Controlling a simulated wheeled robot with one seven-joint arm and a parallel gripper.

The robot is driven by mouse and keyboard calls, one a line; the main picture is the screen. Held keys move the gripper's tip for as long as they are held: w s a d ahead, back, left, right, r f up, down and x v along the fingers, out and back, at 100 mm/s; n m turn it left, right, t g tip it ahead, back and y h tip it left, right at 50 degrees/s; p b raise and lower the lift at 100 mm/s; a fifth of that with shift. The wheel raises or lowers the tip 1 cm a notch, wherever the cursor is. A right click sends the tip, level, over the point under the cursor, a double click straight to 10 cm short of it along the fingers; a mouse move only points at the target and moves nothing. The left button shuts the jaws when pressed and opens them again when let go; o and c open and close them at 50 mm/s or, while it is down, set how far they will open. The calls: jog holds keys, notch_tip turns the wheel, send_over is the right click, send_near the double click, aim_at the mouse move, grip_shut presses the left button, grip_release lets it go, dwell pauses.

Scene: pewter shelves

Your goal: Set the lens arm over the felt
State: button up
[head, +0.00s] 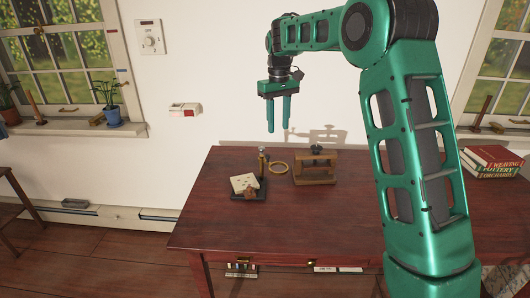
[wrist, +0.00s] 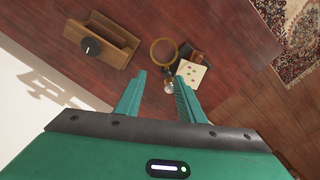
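A small stand with a dark base (head: 262,194) is on the table. A cream felt-like pad (head: 244,181) with small marks lies on the base; it also shows in the wrist view (wrist: 193,76). A short post (head: 262,166) with a pale knob rises at the base's back right. The lens arm's brass ring (head: 279,169) sticks out to the right of the base, beside the pad and not over it; the ring also shows in the wrist view (wrist: 164,51). My gripper (head: 278,128) is open and empty, above and behind the stand.
A wooden frame (head: 315,173) with a dark knob stands just right of the ring. The red-brown table (head: 225,220) is clear in front and to the left. Books (head: 490,160) are stacked at the far right. The wall is behind.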

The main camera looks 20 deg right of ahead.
aim_at(267, 155)
jog(key=shift+n, duration=0.3)
jog(key=w+a+f, duration=0.1)
jog(key=f, duration=0.3)
jog(key=w+a+f, duration=0.1)
jog(key=f, duration=0.3)
jog(key=w+a+f, duration=0.1)
jog(key=f, duration=0.3)
